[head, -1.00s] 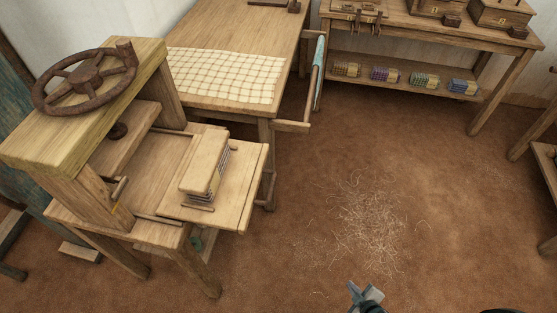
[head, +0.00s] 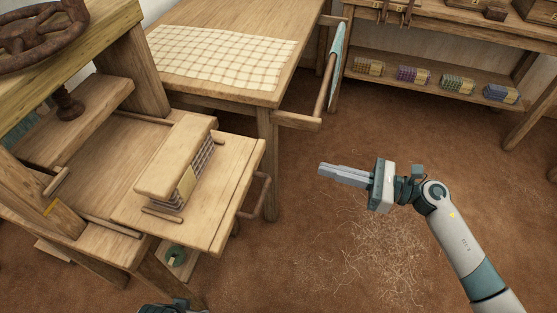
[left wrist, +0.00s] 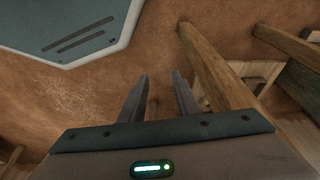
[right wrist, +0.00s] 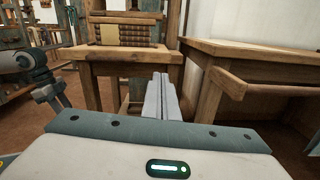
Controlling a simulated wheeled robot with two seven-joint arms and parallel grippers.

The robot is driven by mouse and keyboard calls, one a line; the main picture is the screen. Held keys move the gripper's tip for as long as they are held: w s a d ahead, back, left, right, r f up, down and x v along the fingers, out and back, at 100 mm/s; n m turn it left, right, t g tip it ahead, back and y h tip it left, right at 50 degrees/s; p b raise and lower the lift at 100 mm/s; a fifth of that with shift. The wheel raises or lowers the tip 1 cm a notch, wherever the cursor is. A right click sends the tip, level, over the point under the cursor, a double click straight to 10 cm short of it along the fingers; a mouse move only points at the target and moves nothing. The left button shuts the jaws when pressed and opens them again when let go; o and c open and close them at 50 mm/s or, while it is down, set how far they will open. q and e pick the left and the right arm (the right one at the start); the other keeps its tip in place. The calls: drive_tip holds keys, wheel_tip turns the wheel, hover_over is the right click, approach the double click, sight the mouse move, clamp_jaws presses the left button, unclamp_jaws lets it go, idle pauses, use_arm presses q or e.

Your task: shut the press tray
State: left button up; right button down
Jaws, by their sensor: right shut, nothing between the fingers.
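The press tray (head: 236,180) is a flat wooden board sticking out to the right of the wooden press (head: 125,62). A stack of several layers with a wooden block on top (head: 178,155) sits on it. A brown bar (head: 263,198) shows below the tray's outer edge. My right gripper (head: 322,170) is shut and empty, to the right of the tray and apart from it. The tray also shows ahead in the right wrist view (right wrist: 105,54). My left gripper is at the bottom edge of the head view, mostly cut off; in the left wrist view (left wrist: 160,90) its fingers are apart and empty.
A table with checked cloth (head: 222,58) stands behind the tray, its side bar (head: 300,120) jutting right. A shelf with several coloured bundles (head: 410,76) is at the back right. The floor right of the tray is open, with loose straw-like fibres (head: 385,245).

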sight(261, 157)
use_arm(q)
drive_tip(key=shift+r, duration=0.45)
use_arm(e)
drive_tip(key=shift+s+a+r+n+g, duration=0.2)
drive_tip(key=shift+s+r+n+g, duration=0.1)
drive_tip(key=shift+n, duration=0.4)
drive_tip(key=shift+w+a, duration=0.1)
